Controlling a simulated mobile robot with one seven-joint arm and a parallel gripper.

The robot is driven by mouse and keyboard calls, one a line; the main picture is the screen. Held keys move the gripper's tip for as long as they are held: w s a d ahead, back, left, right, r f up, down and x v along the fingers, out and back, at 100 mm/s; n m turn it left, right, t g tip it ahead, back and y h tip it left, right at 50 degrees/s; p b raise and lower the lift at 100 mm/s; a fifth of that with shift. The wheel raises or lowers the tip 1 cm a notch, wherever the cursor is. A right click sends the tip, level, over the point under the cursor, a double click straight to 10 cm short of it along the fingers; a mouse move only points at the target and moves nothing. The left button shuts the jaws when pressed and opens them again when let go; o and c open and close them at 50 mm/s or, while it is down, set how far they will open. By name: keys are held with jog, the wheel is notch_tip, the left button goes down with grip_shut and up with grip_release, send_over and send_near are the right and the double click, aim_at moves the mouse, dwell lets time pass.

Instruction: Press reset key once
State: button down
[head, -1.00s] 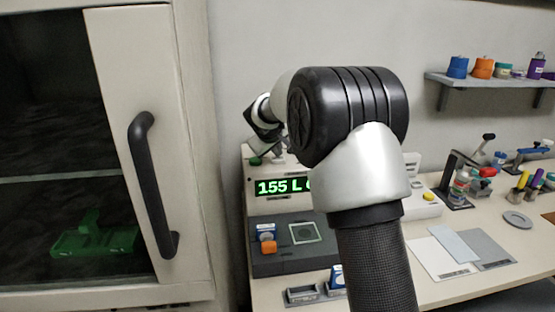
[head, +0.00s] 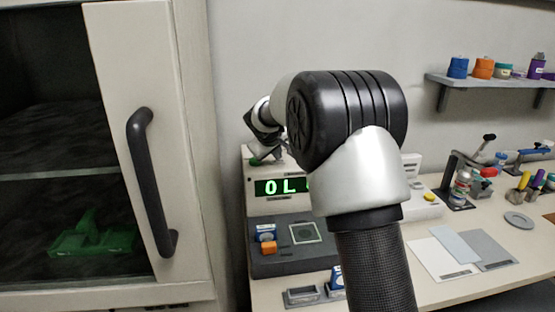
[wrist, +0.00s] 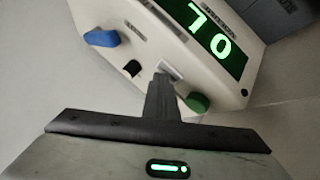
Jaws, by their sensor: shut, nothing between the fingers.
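The pale particle classifier (head: 260,207) stands on the bench, partly hidden by my arm. Its green-lit display (head: 283,187) reads "0 L", with the right part hidden. In the wrist view the display (wrist: 212,38) appears upside down. A green key (wrist: 197,102), a blue knob (wrist: 101,38) and a small black control (wrist: 132,68) show on its top. My gripper (wrist: 162,80) is shut and empty, its tip at or just over a pale control between the black control and the green key. Contact and the reset key's label cannot be made out.
A cabinet with a black handle (head: 152,180) stands close on the left. A dark unit (head: 290,258) with an orange block sits in front of the classifier. Sheets, a clamp stand and pens lie to the right, below a wall shelf (head: 490,82).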

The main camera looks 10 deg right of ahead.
aim_at(277, 163)
jog(key=shift+r+p, duration=0.9)
jog(key=shift+r, duration=0.35)
notch_tip(277, 163, up, 5)
jog(key=p, duration=0.3)
jog(key=shift+p, duration=0.35)
